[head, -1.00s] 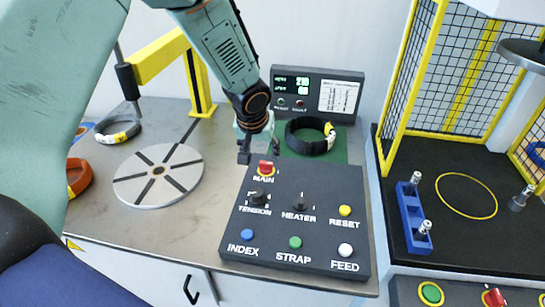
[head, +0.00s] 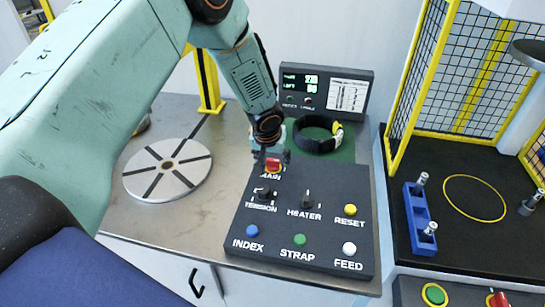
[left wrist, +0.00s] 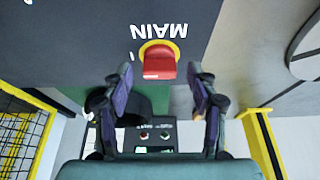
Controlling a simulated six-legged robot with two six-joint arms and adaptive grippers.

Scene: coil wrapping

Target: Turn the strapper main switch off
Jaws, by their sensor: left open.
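The main switch is a red knob on a yellow ring (left wrist: 159,62) at the top of the dark control panel (head: 335,230). In the head view the red knob (head: 272,165) shows above the word MAIN, partly covered by my left gripper (head: 271,158). In the left wrist view my left gripper (left wrist: 159,100) is open. Its two fingers stand apart on either side of the knob's line, with the knob just beyond the tips. I cannot tell whether they touch it. My right gripper is in neither view.
The panel also bears tension (head: 264,192) and heater (head: 308,199) knobs and several push buttons. A display box (head: 320,92) and a black coil (head: 318,134) stand behind. A round slotted turntable (head: 168,170) lies left. A yellow fenced cell (head: 455,90) stands right.

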